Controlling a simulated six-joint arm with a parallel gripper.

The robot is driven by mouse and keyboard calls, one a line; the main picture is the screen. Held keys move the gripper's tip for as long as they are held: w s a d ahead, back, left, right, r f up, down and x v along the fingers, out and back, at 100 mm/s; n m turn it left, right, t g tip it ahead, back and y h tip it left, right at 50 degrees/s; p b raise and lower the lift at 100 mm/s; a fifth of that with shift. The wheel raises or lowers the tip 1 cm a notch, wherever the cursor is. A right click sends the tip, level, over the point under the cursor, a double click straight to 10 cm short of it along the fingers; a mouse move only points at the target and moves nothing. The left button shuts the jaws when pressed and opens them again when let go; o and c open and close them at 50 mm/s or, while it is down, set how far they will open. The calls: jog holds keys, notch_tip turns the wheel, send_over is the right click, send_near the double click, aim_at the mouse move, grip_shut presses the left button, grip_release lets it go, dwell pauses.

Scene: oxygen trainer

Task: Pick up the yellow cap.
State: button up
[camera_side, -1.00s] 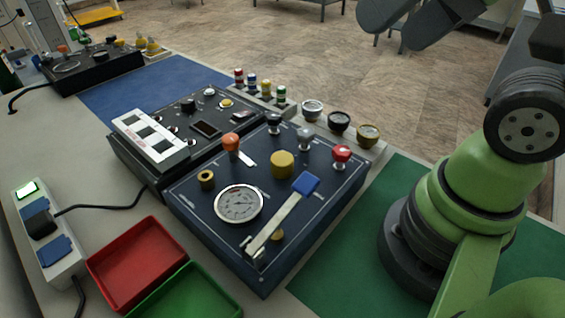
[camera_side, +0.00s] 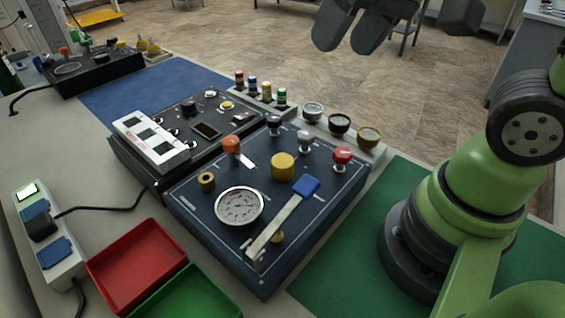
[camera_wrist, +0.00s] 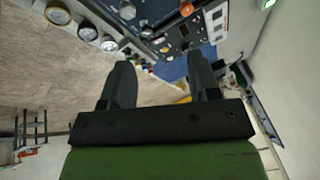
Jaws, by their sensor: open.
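The yellow cap (camera_side: 283,166) is a short, plain yellow cylinder standing upright on the dark blue panel (camera_side: 185,205), right of the round white dial. My gripper (camera_side: 350,42) is at the top of the side view, high above and beyond the panels, well apart from the cap. Its two dark fingers are spread with nothing between them. In the wrist view my gripper (camera_wrist: 160,68) also shows open and empty, over floor and the panel edges. I cannot make out the cap in the wrist view.
An orange knob (camera_side: 231,144), a red knob (camera_side: 342,155) and a blue-handled lever (camera_side: 305,186) stand around the cap. Round gauges (camera_side: 339,123) and small coloured-top pieces (camera_side: 253,86) line the back. A red tray (camera_side: 135,264) lies in front. The green mat (camera_side: 335,262) has free room.

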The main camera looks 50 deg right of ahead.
jog(key=w+a+f+g+h, duration=0.15)
jog(key=w+f+g, duration=0.25)
jog(key=w+f, duration=0.4)
send_over(281, 159)
jog(key=shift+n+g, duration=0.3)
jog(key=shift+n, duration=0.1)
notch_tip(281, 159, down, 8)
jog(key=shift+f, duration=3.35)
jog(key=shift+c, duration=0.5)
jog(key=c, duration=0.5)
